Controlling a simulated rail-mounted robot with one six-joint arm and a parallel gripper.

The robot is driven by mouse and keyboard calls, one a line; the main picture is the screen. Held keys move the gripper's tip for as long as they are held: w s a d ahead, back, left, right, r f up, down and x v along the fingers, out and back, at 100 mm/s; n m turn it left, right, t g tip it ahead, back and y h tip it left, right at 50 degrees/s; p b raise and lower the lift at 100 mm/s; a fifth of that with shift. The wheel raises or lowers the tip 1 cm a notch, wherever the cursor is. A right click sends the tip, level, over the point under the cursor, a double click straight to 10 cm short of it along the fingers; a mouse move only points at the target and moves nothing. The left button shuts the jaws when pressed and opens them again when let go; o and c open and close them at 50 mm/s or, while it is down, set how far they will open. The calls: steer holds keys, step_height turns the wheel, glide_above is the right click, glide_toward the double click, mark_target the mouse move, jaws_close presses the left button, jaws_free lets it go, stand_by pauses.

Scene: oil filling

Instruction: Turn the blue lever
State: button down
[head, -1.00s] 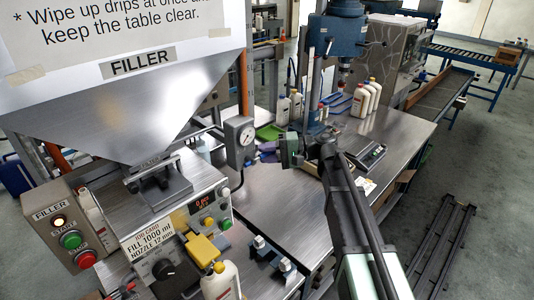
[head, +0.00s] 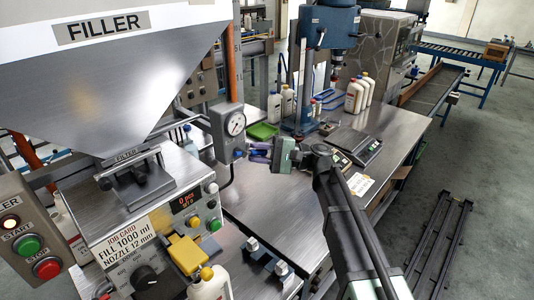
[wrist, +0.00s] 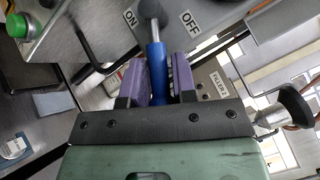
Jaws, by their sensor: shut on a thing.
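The blue lever (wrist: 156,72) shows in the wrist view. Its shaft runs from a dark round pivot on a grey panel, between an ON label (wrist: 130,17) on the left and an OFF label (wrist: 190,22) on the right, and points down toward my gripper. My gripper (wrist: 159,66) is shut on the lever, with one purple finger on each side of the shaft. In the head view my gripper (head: 258,151) is at the right side of the grey box below the pressure gauge (head: 235,124). The lever is mostly hidden there by the fingers.
The filler hopper (head: 110,80) and its control panel stand at the left. White bottles (head: 362,92) and a drill-like blue machine (head: 331,28) stand behind my gripper. The steel table (head: 270,205) in front is largely clear.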

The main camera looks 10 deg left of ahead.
steer(key=c, duration=1.1)
jaws_free()
steer(key=b+v, duration=0.1)
steer(key=v, duration=1)
steer(key=shift+a+b, duration=0.1)
steer(key=shift+b, duration=0.2)
